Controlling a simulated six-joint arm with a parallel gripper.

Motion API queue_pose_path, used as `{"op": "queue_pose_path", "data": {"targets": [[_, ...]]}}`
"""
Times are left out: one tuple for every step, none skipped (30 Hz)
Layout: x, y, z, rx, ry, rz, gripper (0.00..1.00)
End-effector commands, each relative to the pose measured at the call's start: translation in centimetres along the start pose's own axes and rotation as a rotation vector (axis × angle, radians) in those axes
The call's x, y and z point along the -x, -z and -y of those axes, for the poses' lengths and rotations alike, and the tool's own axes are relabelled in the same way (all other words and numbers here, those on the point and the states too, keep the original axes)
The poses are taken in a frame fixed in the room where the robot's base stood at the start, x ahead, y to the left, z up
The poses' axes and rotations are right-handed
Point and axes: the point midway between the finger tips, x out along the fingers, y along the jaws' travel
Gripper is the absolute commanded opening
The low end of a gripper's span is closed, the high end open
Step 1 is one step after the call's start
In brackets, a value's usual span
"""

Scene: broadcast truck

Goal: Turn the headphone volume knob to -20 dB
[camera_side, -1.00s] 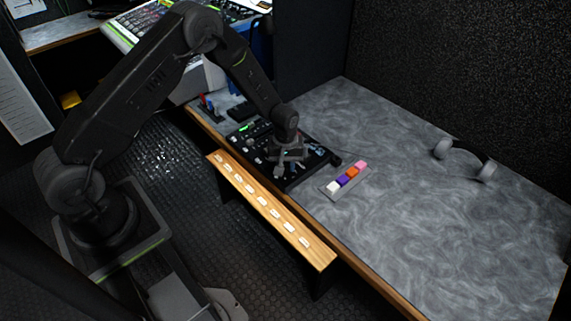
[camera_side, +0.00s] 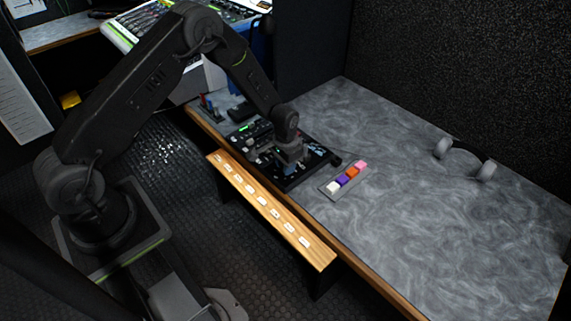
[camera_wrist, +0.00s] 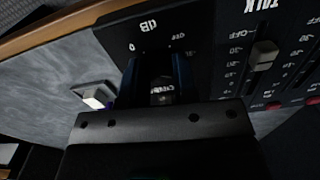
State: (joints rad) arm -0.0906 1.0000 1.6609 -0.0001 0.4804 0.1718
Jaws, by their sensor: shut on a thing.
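The black control panel (camera_side: 318,163) lies on the grey desk, under my gripper (camera_side: 290,160). In the wrist view, my gripper (camera_wrist: 158,75) has one finger on each side of a dark round knob (camera_wrist: 162,90) and is shut on it. A "dB" scale with "0" on the left and "OFF" on the right is printed on the panel (camera_wrist: 208,42) by the knob. The picture is dark and the knob's pointer cannot be made out. In the side view my gripper hides the knob.
A slider marked TALK (camera_wrist: 262,55) stands beside the knob in the wrist view. A tray with white, purple, orange and pink blocks (camera_side: 351,173) lies right of the panel. Headphones (camera_side: 464,157) lie farther right. A wooden ledge (camera_side: 318,259) runs in front. Much of the desk is clear.

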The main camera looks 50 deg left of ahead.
Motion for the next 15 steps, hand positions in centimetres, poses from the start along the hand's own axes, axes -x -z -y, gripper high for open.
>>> {"op": "queue_pose_path", "data": {"targets": [[0.02,-0.01,-0.03,-0.038,0.0,0.0,0.03],[0.02,-0.01,-0.03,-0.06,0.0,0.0,0.03],[0.02,-0.01,-0.03,-0.089,0.0,0.001,0.03],[0.02,-0.01,-0.03,-0.11,0.0,0.001,0.03],[0.02,-0.01,-0.03,-0.131,0.0,0.001,0.03],[0.02,-0.01,-0.03,-0.156,0.0,0.001,0.03],[0.02,-0.01,-0.03,-0.173,0.0,0.001,0.03],[0.02,-0.01,-0.02,-0.19,0.0,0.001,0.03],[0.02,-0.01,-0.02,-0.209,0.0,0.001,0.03],[0.02,-0.01,-0.02,-0.224,0.0,0.001,0.03],[0.02,-0.01,-0.02,-0.236,0.0,0.001,0.03],[0.02,-0.01,-0.02,-0.252,0.0,0.001,0.03],[0.02,-0.01,-0.02,-0.261,0.0,0.001,0.03],[0.02,-0.02,-0.02,-0.27,0.0,0.001,0.03],[0.02,-0.02,-0.02,-0.281,0.0,0.001,0.03]]}}
